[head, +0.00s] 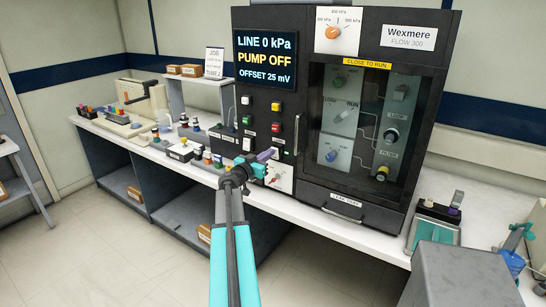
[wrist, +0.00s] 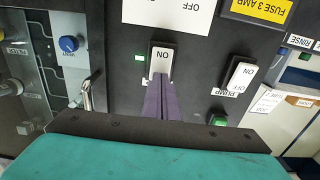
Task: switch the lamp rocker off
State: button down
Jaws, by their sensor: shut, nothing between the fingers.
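In the wrist view, which is upside down, a white rocker (wrist: 162,57) marked ON sits on the black panel, with a lit green light beside it. Its lower half in the picture and most of its label are hidden behind my fingers, so I cannot read whether it is the lamp rocker. My gripper (wrist: 161,83) is shut, its purple fingers empty and their tips over that hidden half; I cannot tell if they touch. In the head view my gripper (head: 270,155) is at the lower part of the machine's switch panel.
A second white rocker (wrist: 241,76), labelled PUMP, is to the right in the wrist view. A metal handle (wrist: 86,96) and a glazed cabinet are on the left. In the head view the screen (head: 266,59) reads PUMP OFF. Small items crowd the bench left of the machine.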

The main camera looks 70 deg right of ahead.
jog(key=shift+s+d+b, duration=0.1)
jog(key=shift+d+b, duration=0.2)
jog(key=shift+d, duration=0.05)
dwell(0.3)
jog(key=b+v, duration=0.5)
jog(key=v, duration=0.2)
jog(key=shift+b, duration=0.3)
dwell(0.7)
dwell(0.4)
